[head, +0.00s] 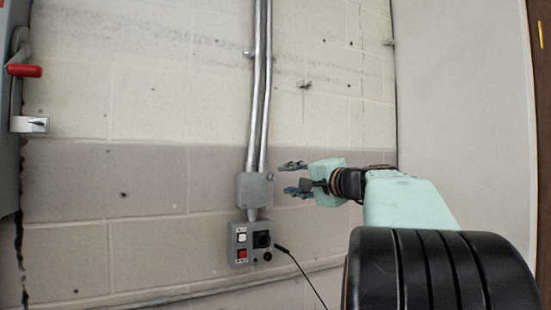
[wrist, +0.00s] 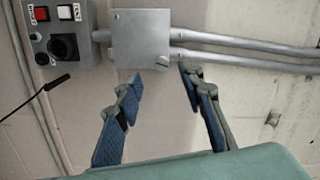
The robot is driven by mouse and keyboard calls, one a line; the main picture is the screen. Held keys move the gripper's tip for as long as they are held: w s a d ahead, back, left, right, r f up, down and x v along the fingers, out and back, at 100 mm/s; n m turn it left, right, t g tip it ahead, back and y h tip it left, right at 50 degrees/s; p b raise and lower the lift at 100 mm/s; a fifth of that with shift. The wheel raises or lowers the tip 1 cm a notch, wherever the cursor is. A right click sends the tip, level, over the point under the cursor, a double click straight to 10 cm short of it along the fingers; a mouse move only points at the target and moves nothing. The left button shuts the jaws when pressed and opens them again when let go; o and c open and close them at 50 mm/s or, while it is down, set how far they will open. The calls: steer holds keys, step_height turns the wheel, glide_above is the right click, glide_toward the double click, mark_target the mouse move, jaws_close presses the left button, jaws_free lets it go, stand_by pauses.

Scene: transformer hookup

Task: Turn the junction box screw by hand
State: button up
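The grey junction box (head: 255,190) is mounted on the wall at the lower end of two metal conduits. In the wrist view, the junction box (wrist: 141,40) is at the top, with a small screw (wrist: 117,16) near its upper left corner. Another small screw-like spot (wrist: 166,66) is near its lower right corner, and it also shows in the head view (head: 271,177). My gripper (head: 288,178) is just right of the box, pointing toward it. In the wrist view, my gripper (wrist: 162,74) has its fingers apart, with nothing between them.
A control box (head: 252,243) with white and red buttons and a black knob is directly below the junction box, with a black cable (head: 306,276) beside it. Metal conduits (head: 259,90) run up the wall. A cabinet with a red-handled lever (head: 24,70) is at far left.

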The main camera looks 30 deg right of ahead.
mark_target(273, 176)
steer(key=w+m+p, duration=0.3)
steer(key=m+p, duration=0.3)
steer(key=m, duration=0.1)
steer(key=w+m+h+p, duration=0.1)
steer(key=w+m+p, duration=0.2)
steer(key=m+p, duration=0.3)
steer(key=w+d+m+p, duration=0.1)
steer(key=w+m+p, duration=0.2)
steer(key=m+p, duration=0.3)
steer(key=shift+w+r+m+h+p, duration=0.1)
steer(key=shift+w+m+h+p, duration=0.1)
steer(key=shift+m, duration=0.85)
steer(key=shift+w+r+m+h+p, duration=0.1)
steer(key=shift+m+p, duration=0.1)
steer(key=shift+m, duration=0.85)
steer(key=shift+s, duration=0.1)
jaws_close()
